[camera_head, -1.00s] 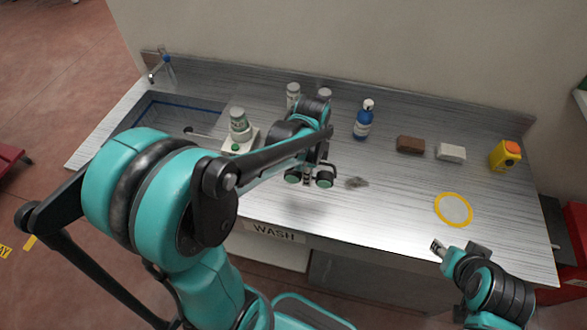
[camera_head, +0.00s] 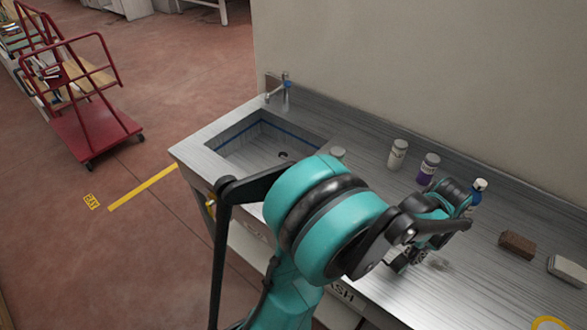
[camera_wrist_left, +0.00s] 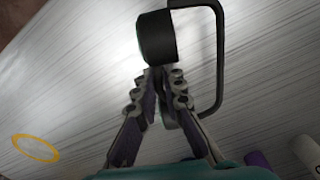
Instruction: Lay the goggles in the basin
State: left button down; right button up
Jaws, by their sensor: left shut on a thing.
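The basin (camera_head: 245,152) is a grey sink with a blue line around its inner wall and a dark drain, set in the left end of the counter. It is empty apart from the drain. My left gripper (camera_head: 407,262) is low over the counter, right of the basin. In the left wrist view its fingers (camera_wrist_left: 156,72) are shut on a dark thing with a thin black loop, seemingly the goggles (camera_wrist_left: 155,38). In the head view the goggles are hard to make out at the gripper. My right gripper is out of view.
A tap (camera_head: 286,90) stands behind the basin. A white bottle (camera_head: 397,154), a purple one (camera_head: 428,168) and a blue one (camera_head: 478,192) line the back. A brown block (camera_head: 517,244) and pale block (camera_head: 567,269) lie to the right. My arm hides the counter's middle.

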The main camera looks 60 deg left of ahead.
aim_at(254, 159)
jog(key=k+j+z, duration=0.1)
jog(key=j+z, duration=0.15)
jog(key=k+j+z, duration=0.1)
jog(key=j+z, duration=0.15)
jog(key=j, duration=0.15)
jog(key=k+j+z, duration=0.1)
jog(key=j+z, duration=0.15)
jog(key=k+j, duration=0.3)
jog(key=j, duration=0.3)
jog(key=k+j+z, duration=0.15)
jog(key=k+j, duration=0.2)
jog(key=j, duration=0.2)
jog(key=k+j, duration=0.35)
jog(key=j, duration=0.2)
jog(key=k+j+z, duration=0.1)
jog(key=k+j, duration=0.25)
jog(key=j, duration=0.2)
jog(key=k+j, duration=0.35)
jog(key=j, duration=0.2)
jog(key=z, duration=0.05)
